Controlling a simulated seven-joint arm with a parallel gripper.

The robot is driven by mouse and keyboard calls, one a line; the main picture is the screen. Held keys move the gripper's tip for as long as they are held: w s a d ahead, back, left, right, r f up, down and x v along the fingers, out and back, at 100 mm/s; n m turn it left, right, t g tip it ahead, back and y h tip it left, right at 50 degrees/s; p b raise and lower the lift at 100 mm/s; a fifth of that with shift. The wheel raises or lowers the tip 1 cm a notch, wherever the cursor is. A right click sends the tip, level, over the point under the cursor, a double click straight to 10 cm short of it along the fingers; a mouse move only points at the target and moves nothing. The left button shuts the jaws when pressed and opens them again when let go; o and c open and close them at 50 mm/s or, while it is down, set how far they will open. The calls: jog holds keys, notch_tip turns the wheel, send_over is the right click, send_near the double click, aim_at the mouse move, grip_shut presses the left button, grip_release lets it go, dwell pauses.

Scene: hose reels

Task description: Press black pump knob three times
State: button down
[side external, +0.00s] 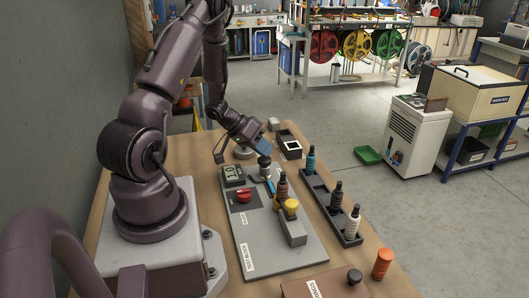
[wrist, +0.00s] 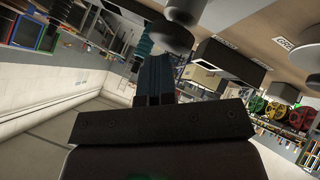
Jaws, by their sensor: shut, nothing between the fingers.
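A black knob (side external: 265,161) stands on a pale metal stem at the far end of the grey test-block plate (side external: 258,258); I take it as the pump knob. My gripper (side external: 266,150), with blue fingers, is just above this knob. In the side view I cannot tell whether they touch. In the wrist view my fingers (wrist: 155,78) are together with nothing held, and a dark round knob (wrist: 170,36) is close beside their tips, partly overlapping them in the picture. Another black knob (side external: 354,276) sits on a brown box at the front.
The plate carries a display (side external: 233,173), a red button (side external: 243,196), a brown bottle (side external: 282,186) and a yellow knob (side external: 291,206) on a grey block. A black rack (side external: 325,204) with several bottles lies to the right. An orange bottle (side external: 382,264) stands near the front.

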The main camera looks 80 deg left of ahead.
jog(key=shift+r, duration=1.65)
jog(key=shift+r, duration=0.1)
jog(key=shift+r, duration=2.45)
notch_tip(320, 180, up, 4)
jog(key=shift+f, duration=0.1)
dwell(0.3)
jog(key=shift+f, duration=4.45)
